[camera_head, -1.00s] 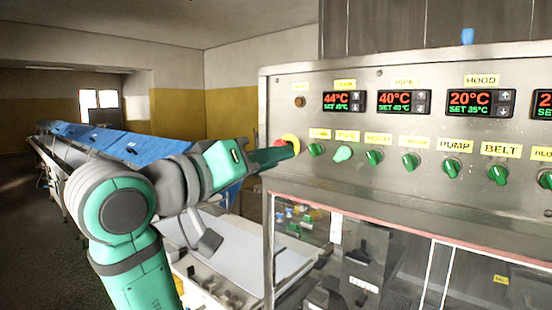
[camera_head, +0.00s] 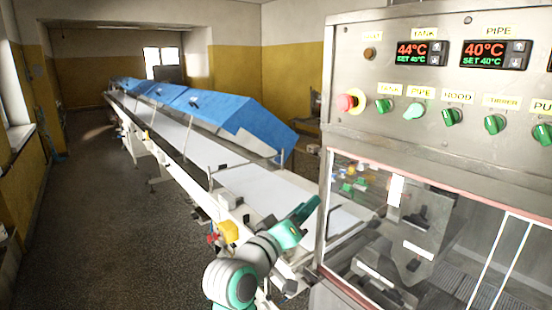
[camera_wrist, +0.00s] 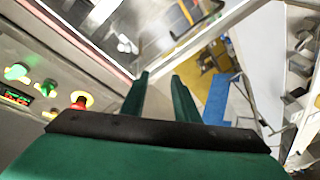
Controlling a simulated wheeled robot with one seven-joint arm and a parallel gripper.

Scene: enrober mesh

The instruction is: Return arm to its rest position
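My arm is in the lower middle of the head view, with my gripper (camera_head: 310,206) pointing up and right. It is over the pale conveyor, left of the control cabinet's glass front. In the wrist view my gripper (camera_wrist: 161,76) has its two dark green fingers apart, with nothing between them. The control panel (camera_head: 450,90) carries a red stop button (camera_head: 346,102) on a yellow ring and several green knobs. The red button (camera_wrist: 78,103) also shows at the left of the wrist view, apart from the fingers.
A long conveyor (camera_head: 258,186) with blue covers (camera_head: 225,108) runs back to the far left. The cabinet's glass window (camera_head: 400,220) and its metal frame stand close to the right of my gripper. The dark floor (camera_head: 100,215) at the left is open.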

